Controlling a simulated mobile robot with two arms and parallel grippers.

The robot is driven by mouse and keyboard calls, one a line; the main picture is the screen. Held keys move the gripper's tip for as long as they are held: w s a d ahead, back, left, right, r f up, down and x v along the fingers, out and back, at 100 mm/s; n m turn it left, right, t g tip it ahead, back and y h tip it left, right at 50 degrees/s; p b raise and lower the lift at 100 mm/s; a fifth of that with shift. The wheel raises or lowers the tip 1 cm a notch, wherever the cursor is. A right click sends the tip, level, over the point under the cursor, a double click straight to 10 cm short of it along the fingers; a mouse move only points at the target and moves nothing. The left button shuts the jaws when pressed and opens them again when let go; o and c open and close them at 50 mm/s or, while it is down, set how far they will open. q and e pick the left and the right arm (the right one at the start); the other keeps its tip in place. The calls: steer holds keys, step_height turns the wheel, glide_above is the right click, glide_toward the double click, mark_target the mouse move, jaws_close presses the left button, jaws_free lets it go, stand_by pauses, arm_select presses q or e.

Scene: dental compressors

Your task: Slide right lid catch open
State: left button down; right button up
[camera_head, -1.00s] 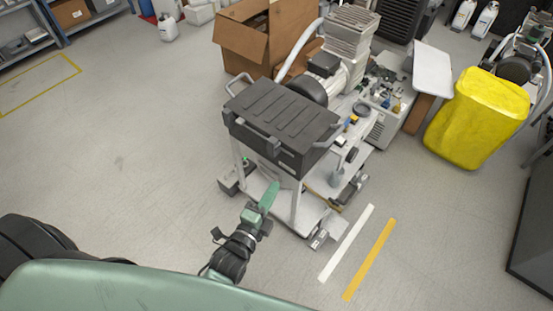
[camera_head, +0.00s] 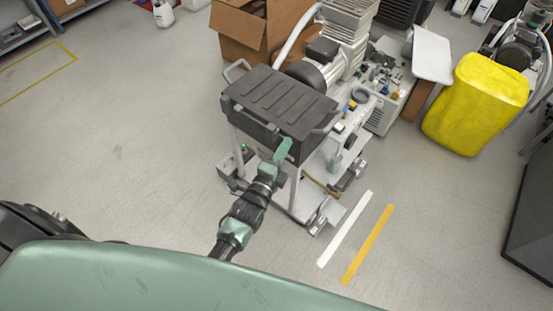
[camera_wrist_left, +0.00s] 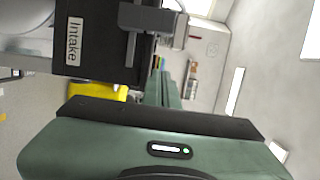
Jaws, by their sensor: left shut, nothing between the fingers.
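A black ribbed case (camera_head: 280,97) with a closed lid sits on top of the white cart. Its right lid catch (camera_head: 273,130) is on the front face, close to my gripper and partly hard to make out. In the left wrist view the case (camera_wrist_left: 88,70) shows sideways with an "Intake" label, and a dark grey catch (camera_wrist_left: 148,18) sticks out from it. My left gripper (camera_head: 284,149) is shut and empty, its green fingers in front of the right part of the case front. The fingers (camera_wrist_left: 168,88) also show in the left wrist view. Contact with the catch cannot be told.
The white cart (camera_head: 296,197) carries a compressor behind the case. A yellow bin (camera_head: 477,105) stands at the right and a cardboard box (camera_head: 237,35) behind. The floor at left and front is clear, with white and yellow stripes at right.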

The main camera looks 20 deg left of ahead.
mark_target(275, 139)
arm_select(q)
steer(key=a, duration=0.1)
steer(key=w+a, duration=0.2)
steer(key=shift+a+p, duration=0.35)
steer(key=shift+p, duration=0.05)
steer(key=a, duration=0.1)
steer(key=w+a, duration=0.1)
steer(key=a, duration=0.3)
steer(key=shift+w+r+b, duration=0.1)
steer(key=shift+w+b, duration=0.2)
steer(key=shift+w, duration=0.1)
